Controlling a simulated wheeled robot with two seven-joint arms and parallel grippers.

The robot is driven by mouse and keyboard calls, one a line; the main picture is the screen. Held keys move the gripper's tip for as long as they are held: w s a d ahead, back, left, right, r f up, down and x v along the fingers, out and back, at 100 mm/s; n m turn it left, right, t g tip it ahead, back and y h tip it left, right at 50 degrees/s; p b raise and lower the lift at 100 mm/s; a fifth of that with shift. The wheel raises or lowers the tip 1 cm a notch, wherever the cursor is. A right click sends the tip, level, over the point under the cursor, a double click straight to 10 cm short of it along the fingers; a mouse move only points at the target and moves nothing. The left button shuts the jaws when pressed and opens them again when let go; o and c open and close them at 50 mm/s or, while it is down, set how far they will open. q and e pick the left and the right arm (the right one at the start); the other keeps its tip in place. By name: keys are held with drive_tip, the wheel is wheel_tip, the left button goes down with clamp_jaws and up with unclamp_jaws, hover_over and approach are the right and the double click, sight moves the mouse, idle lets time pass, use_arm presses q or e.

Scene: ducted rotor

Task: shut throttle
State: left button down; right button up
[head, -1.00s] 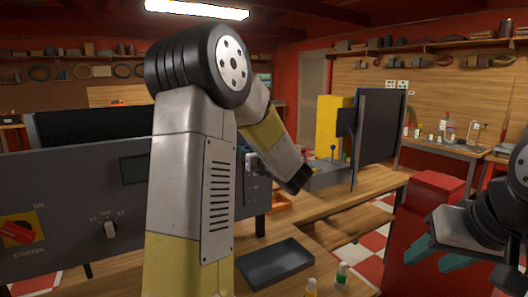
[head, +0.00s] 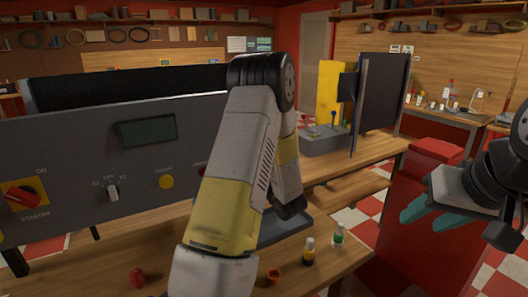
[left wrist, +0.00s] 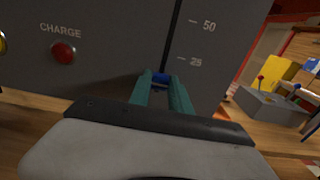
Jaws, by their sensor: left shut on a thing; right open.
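In the left wrist view, a grey panel (left wrist: 110,80) has a dark vertical slot (left wrist: 172,40) with scale marks 50 and 25. A blue throttle knob (left wrist: 161,79) sits near the slot's lower part, below the 25 mark. My left gripper (left wrist: 162,85) is shut on this knob, with its teal fingers on either side. In the head view, my left arm hides the left gripper and the knob. My right gripper (head: 432,207) is open and empty at the right of the head view, apart from the panel.
The panel carries a starter switch (head: 22,196), a display (head: 147,131) and a yellow button (head: 166,181). A lever box (head: 322,138) stands further back. Small bottles (head: 308,251) and an orange ring (head: 273,275) are on the bench. A red cabinet (head: 427,165) is at right.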

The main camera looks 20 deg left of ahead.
use_arm(q)
drive_tip(key=shift+f, duration=0.95)
drive_tip(key=c, duration=1.2)
unclamp_jaws()
drive_tip(key=shift+d, duration=0.1)
drive_tip(key=v, duration=0.7)
drive_tip(key=shift+s+d, duration=0.25)
